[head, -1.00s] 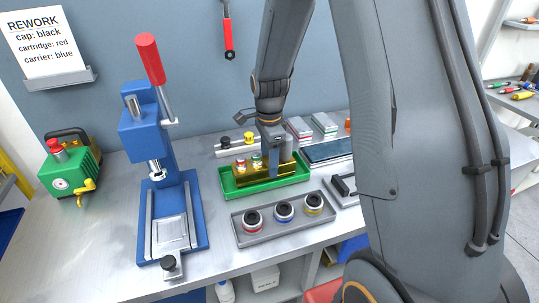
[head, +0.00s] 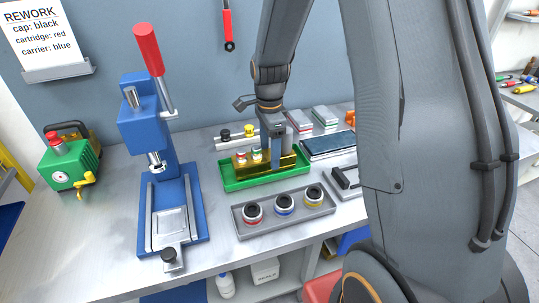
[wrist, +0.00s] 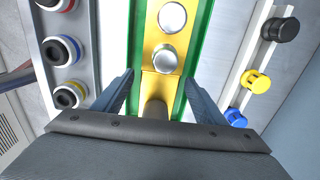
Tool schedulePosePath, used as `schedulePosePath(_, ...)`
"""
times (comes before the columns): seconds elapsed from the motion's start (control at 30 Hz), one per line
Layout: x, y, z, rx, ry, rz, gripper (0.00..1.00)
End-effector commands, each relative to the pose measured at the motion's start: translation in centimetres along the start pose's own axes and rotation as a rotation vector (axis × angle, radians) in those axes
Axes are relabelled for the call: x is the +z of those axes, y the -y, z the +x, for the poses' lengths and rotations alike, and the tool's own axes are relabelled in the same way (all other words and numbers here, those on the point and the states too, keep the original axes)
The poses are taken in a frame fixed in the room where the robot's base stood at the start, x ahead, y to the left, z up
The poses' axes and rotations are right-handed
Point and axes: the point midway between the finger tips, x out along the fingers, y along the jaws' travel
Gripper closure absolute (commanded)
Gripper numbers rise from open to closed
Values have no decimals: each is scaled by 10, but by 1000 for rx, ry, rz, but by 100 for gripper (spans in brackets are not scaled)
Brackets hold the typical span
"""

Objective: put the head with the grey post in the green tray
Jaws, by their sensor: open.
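The green tray (head: 229,185) lies on the bench with a yellow block (head: 285,163) in it. In the wrist view the green tray (wrist: 203,40) runs between my fingers, and the yellow block (wrist: 163,83) carries silver-topped round pieces (wrist: 166,59). A grey-brown cylinder (wrist: 155,107) shows on the block between the fingers, close to my palm; I cannot tell whether it is the grey post. No head with a grey post is clearly identifiable. My gripper (wrist: 158,77) is open, pointing down over the block's right part, with a finger on each side; contact is unclear.
A grey tray (head: 240,232) with red-, blue- and yellow-banded rings stands in front. A rail (head: 236,142) with black, yellow and blue caps is behind. A blue press (head: 140,125) stands left, and a dark-topped flat case (head: 328,146) lies right.

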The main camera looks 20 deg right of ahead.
Motion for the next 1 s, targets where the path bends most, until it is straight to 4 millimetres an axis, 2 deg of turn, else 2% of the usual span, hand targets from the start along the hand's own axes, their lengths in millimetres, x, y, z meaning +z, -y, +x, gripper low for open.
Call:
schedulePosePath(0.4,0,2,-79,-5,0,0,35)
schedulePosePath(0.6,0,1,-101,-1,0,0,35)
schedulePosePath(0.77,1,-7,-103,-2,0,-63,35)
schedulePosePath(0.87,4,-24,-95,-8,-1,-214,35)
schedulePosePath(1.0,9,-59,-78,-26,-8,-551,35)
